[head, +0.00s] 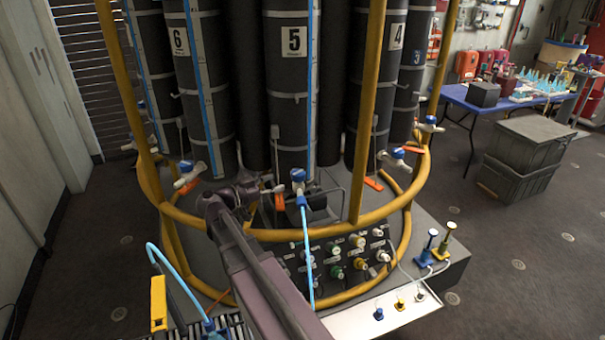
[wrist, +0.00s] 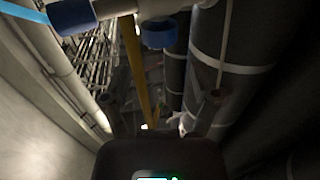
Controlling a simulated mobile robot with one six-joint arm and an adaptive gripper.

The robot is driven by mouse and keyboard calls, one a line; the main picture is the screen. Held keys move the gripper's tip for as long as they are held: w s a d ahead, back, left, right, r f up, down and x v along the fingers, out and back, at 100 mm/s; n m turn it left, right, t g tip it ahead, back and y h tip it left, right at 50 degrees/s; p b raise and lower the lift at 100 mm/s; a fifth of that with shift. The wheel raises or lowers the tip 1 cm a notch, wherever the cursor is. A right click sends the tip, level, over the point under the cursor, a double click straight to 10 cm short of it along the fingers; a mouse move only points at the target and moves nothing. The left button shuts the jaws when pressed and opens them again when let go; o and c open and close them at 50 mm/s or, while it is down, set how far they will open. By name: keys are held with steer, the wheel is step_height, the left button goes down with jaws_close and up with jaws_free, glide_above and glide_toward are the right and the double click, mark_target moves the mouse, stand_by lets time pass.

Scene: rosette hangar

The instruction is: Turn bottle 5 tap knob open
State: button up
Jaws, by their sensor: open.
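Bottle 5 (head: 291,95) is the tall black cylinder with the white "5" label in the middle of the head view. Its tap, low on the front, has a blue knob (head: 298,174) and a light blue hose (head: 306,240) hanging below it. In the wrist view a blue knob (wrist: 160,33) sits on a pale tap body at the top, with a blue hose fitting (wrist: 72,15) to its left. My gripper (head: 273,188) is just left of the tap in the head view. Its fingers (wrist: 160,100) are spread and empty, and the knob appears beyond them, apart.
A yellow tubular rail (head: 290,235) curves around the bottles, close to my arm. Bottles 6 (head: 212,90) and 4 (head: 385,95) flank bottle 5 with similar taps. A valve panel (head: 345,260) sits below. Grey crates (head: 525,145) stand at the right on open floor.

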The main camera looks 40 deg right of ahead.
mark_target(304, 172)
steer(key=shift+s+d, duration=0.2)
steer(key=shift+d, duration=2.3)
steer(key=shift+s+d, duration=0.2)
steer(key=shift+d, duration=2.3)
